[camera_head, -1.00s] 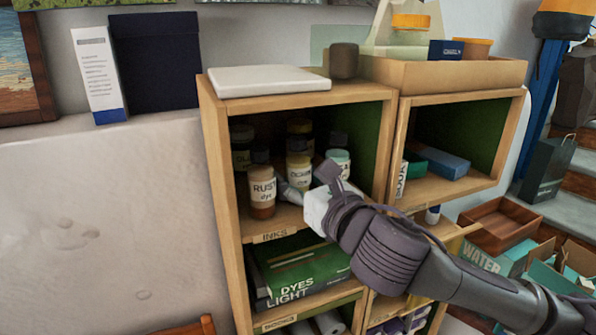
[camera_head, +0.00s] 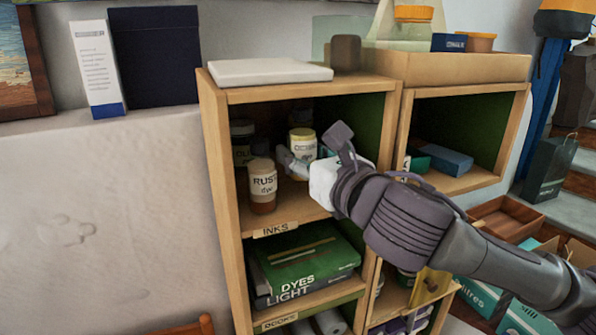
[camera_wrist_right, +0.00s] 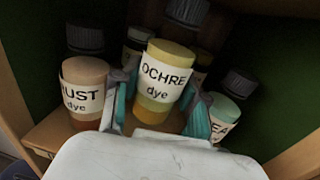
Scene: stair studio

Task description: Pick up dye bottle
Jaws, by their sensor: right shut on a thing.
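The ochre dye bottle (camera_head: 303,143) has a yellow cap and a white label; it also shows upright in the right wrist view (camera_wrist_right: 166,75). My right gripper (camera_head: 299,160) is shut on it, with a finger on each side, inside the INKS compartment. In the wrist view the fingers of my right gripper (camera_wrist_right: 157,108) flank the label. The bottle appears raised above the shelf, though its base is partly hidden. The rust dye bottle (camera_head: 262,186) stands to the left, near the shelf's front edge. My left gripper is not in view.
Compartment walls and the top board (camera_head: 300,87) enclose the space. A green DYES LIGHT box (camera_head: 305,265) lies on the shelf below.

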